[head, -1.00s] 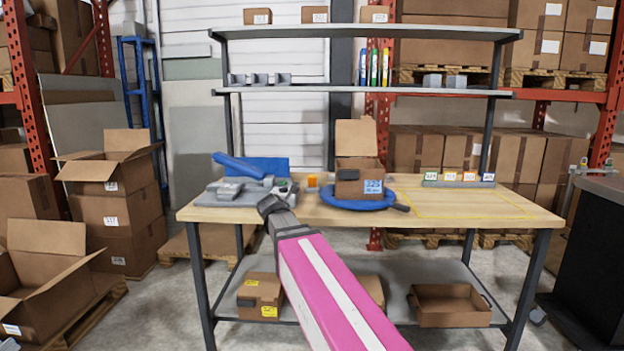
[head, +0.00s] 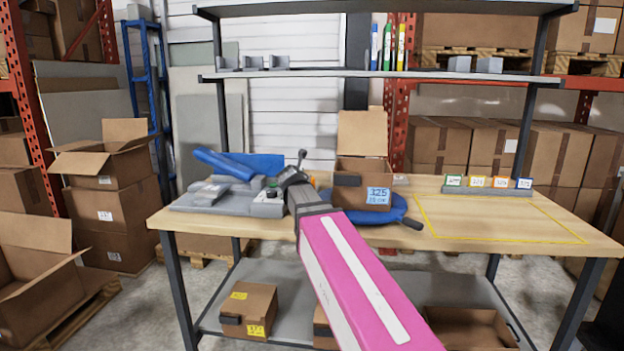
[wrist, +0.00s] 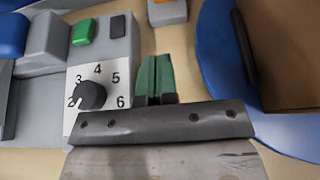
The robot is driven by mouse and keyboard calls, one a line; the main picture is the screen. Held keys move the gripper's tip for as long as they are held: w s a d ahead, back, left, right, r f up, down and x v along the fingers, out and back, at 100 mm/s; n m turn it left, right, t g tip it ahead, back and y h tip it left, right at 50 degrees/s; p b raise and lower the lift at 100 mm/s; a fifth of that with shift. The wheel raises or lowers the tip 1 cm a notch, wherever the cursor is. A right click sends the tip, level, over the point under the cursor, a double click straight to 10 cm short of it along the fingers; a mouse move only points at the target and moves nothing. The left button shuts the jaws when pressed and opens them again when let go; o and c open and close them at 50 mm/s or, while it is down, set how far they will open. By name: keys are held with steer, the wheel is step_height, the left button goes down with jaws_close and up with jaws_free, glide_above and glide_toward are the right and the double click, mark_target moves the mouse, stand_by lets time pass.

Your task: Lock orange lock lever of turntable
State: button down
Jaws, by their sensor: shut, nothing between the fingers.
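The blue turntable (head: 395,209) stands on the workbench with an open cardboard box (head: 362,180) on it and a dark handle at its right front. In the wrist view the turntable's blue rim (wrist: 215,50) is at the right. An orange piece (wrist: 168,12) on a grey block shows at the wrist view's top edge, left of the rim; I cannot tell its lever position. My gripper (wrist: 155,72) is shut and empty, its green fingertips pointing toward the orange piece but apart from it. In the head view my gripper (head: 292,176) is left of the box.
A grey dispenser with a numbered dial (wrist: 90,96) and green button (wrist: 85,32) lies close left of my gripper. A label holder (head: 487,186) and a yellow-outlined area (head: 500,220) are at the right. The shelf (head: 380,75) overhangs the back.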

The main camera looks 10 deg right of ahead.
steer(key=shift+w, duration=0.15)
steer(key=x, duration=0.9)
steer(key=shift+w+f, duration=0.1)
steer(key=shift+w, duration=0.1)
steer(key=w, duration=0.2)
steer(key=w+d+r, duration=0.1)
steer(key=shift+w+d, duration=0.1)
steer(key=shift+w, duration=0.05)
steer(key=shift+w+d, duration=0.1)
steer(key=shift+w, duration=0.2)
